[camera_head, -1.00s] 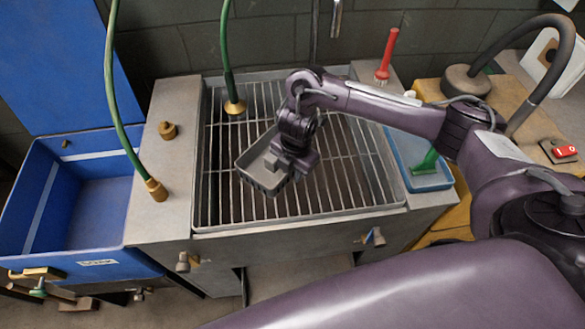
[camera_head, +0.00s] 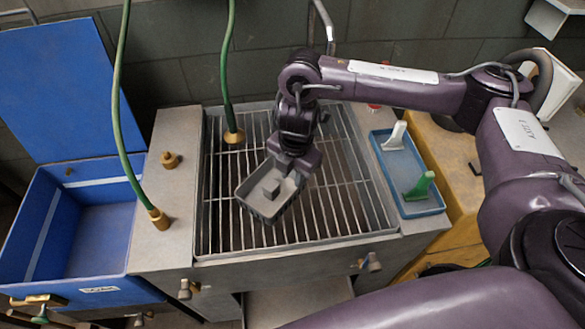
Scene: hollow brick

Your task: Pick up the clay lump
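A small grey lump (camera_head: 269,189), which looks like the clay lump, sits inside a shallow grey tray (camera_head: 249,203). The tray rests at an angle on the metal grate of the sink, near its middle. My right gripper (camera_head: 290,166) reaches down from above at the tray's far right side, just behind the lump. Its fingers are dark and small here, so I cannot tell how far apart they are or whether they touch the tray. The lump appears to be clear of the fingers. My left gripper is not in view.
A blue tray (camera_head: 412,209) with a green-handled tool (camera_head: 420,186) and a pale one (camera_head: 395,136) lies right of the grate (camera_head: 340,205). Two green hoses (camera_head: 122,105) (camera_head: 229,85) hang at the left and back. An open blue bin (camera_head: 60,262) stands far left.

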